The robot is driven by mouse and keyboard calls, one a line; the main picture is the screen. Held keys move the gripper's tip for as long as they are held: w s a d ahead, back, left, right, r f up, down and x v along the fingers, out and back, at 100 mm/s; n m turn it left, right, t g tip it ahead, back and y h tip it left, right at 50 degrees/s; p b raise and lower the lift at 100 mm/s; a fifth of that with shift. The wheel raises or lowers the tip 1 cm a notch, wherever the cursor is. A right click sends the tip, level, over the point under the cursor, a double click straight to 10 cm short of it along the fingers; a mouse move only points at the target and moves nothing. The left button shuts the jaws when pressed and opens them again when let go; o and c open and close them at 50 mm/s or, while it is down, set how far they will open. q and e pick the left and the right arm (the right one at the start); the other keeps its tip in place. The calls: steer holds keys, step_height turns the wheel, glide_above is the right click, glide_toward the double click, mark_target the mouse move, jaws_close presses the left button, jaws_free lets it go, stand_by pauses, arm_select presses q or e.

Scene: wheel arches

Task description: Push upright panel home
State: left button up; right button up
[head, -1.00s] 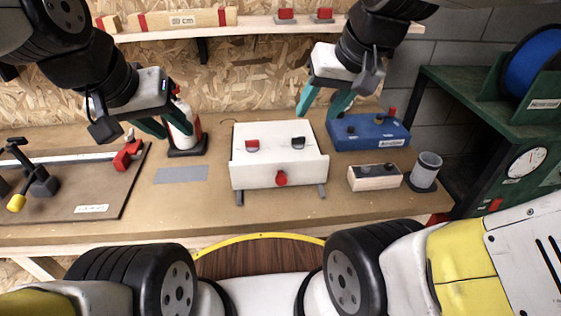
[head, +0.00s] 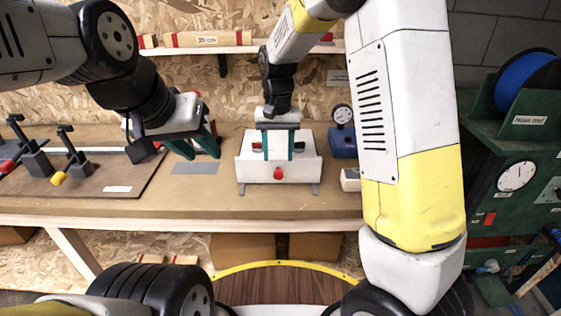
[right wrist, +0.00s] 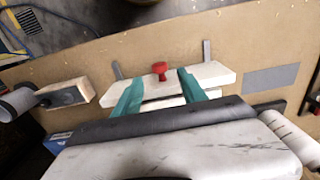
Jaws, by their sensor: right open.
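The white upright panel (head: 253,173) stands at the front of a white fixture on the bench, with a red knob (head: 278,173) on its face. In the right wrist view the panel (right wrist: 215,75) shows from above, with its red knob (right wrist: 160,70); a narrow dark gap lies behind it. My right gripper (head: 278,157) is open over the fixture, pointing down, its teal fingers spread behind the knob. Whether they touch the panel I cannot tell. My left gripper (head: 203,157) is open and empty, left of the fixture.
A grey flat patch (head: 195,168) lies left of the fixture. A brown board (head: 110,175) with clamps is further left. A blue box (head: 342,143) and a wooden block (head: 350,180) stand to the right, partly behind my right arm. The bench front is clear.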

mark_target(278, 171)
step_height(278, 171, down, 6)
steer(key=shift+f, duration=0.2)
jaws_close()
stand_by(1.5)
